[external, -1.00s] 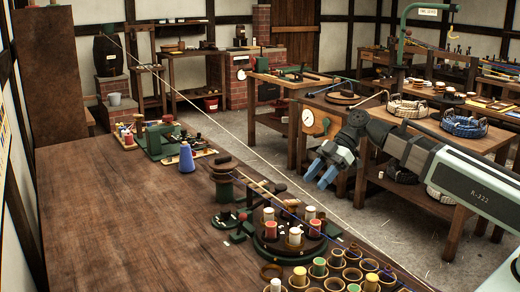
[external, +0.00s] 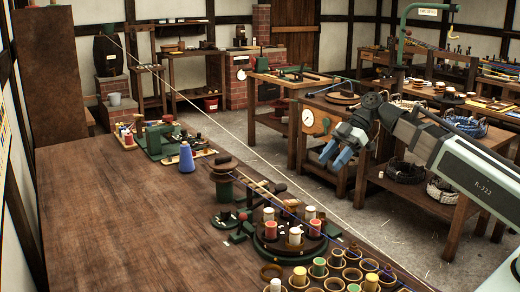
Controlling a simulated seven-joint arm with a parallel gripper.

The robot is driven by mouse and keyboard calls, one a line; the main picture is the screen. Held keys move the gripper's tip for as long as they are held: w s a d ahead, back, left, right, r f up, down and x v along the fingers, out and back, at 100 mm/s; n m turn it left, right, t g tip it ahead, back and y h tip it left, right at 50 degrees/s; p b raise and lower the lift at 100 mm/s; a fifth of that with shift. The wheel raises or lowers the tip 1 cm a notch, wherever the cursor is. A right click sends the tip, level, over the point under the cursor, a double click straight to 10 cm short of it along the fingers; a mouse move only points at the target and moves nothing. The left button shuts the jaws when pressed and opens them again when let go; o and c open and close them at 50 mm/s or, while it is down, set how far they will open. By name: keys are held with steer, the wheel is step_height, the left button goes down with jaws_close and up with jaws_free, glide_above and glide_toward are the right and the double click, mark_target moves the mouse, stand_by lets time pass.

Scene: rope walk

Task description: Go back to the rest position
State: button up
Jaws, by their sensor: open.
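My gripper (external: 335,156) hangs in the air in the external view, right of the long wooden bench (external: 120,220) and in front of the table with the dial. Its two blue fingers point down and to the left. They are apart, with nothing seen between them. My grey arm reaches in from the right edge of the picture.
A round stand with spools (external: 272,252) and several spool cups (external: 350,275) stand at the bench's front right. A taut pale rope (external: 250,142) runs diagonally across the room. Rope coils (external: 464,125) lie on the right table.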

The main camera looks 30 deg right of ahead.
steer(key=w+d+f+m+t+h, duration=0.3)
steer(key=w+d+m, duration=0.1)
steer(key=m, duration=0.8)
steer(key=s+d+f+m+h, duration=0.2)
steer(key=d+f, duration=0.1)
steer(key=f, duration=0.6)
steer(key=s+d+f+m+g+h, duration=0.1)
steer(key=d+f+m, duration=0.15)
steer(key=f, duration=0.65)
steer(key=s+d+f+m+h, duration=0.15)
steer(key=d+f, duration=0.25)
steer(key=f, duration=0.5)
steer(key=s+d+f+g+h, duration=0.1)
steer(key=s+d+f+g, duration=0.15)
steer(key=s+f, duration=0.6)
steer(key=s+d+f+g+h, duration=0.1)
steer(key=s+d+f+g, duration=0.15)
steer(key=s+f, duration=0.6)
steer(key=s+d+f+g, duration=0.1)
steer(key=s+f+g, duration=0.1)
steer(key=s+f, duration=0.4)
steer(key=s+d+f+g, duration=0.1)
steer(key=s+f, duration=0.6)
steer(key=s, duration=0.6)
steer(key=shift+s+d+g, duration=0.2)
steer(key=shift+s+g, duration=0.05)
steer(key=shift+g, duration=0.15)
